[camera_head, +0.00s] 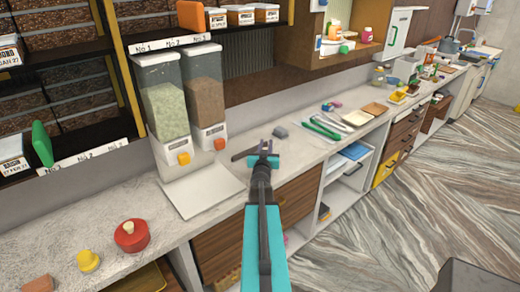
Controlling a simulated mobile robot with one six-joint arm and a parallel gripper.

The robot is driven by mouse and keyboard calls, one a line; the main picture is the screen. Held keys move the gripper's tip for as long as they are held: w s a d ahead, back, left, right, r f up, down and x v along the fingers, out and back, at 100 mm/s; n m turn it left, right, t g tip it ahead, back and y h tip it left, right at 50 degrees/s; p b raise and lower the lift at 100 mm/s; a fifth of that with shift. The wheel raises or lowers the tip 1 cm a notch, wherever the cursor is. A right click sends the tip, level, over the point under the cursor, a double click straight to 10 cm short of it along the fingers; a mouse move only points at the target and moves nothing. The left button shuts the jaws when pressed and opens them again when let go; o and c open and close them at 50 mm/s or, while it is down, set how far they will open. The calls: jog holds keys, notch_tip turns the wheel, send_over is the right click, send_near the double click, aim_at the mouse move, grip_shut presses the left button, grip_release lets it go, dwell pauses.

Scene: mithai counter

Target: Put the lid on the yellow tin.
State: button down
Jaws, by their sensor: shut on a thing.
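My gripper (265,147) is over the counter, right of the dispensers, far from the yellow and red things. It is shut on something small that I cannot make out. A long dark object (243,154) shows just left of the fingers; I cannot tell whether it touches them. A small yellow thing (88,261), narrower at its top, stands on the counter at lower left; it may be the yellow tin. I cannot identify a separate lid.
Two grain dispensers (180,115) stand on a pale base left of my arm. A grey block (280,132), green tongs (321,128) and a wooden board (374,108) lie farther along the counter. Shelves (60,120) overhang the left side. Bare counter (70,215) lies behind the yellow thing.

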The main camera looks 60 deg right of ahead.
jog(key=shift+w+d+f, duration=0.1)
jog(key=shift+w+d, duration=0.45)
jog(key=shift+w, duration=0.1)
jog(key=shift+f, duration=0.1)
notch_tip(320, 180, down, 3)
jog(key=shift+f+b, duration=0.1)
jog(key=shift+b, duration=0.85)
jog(key=shift+a, duration=0.1)
jog(key=shift+f+b, duration=0.65)
jog(key=shift+b, duration=0.05)
jog(key=c, duration=1.5)
grip_release()
jog(key=shift+f, duration=0.1)
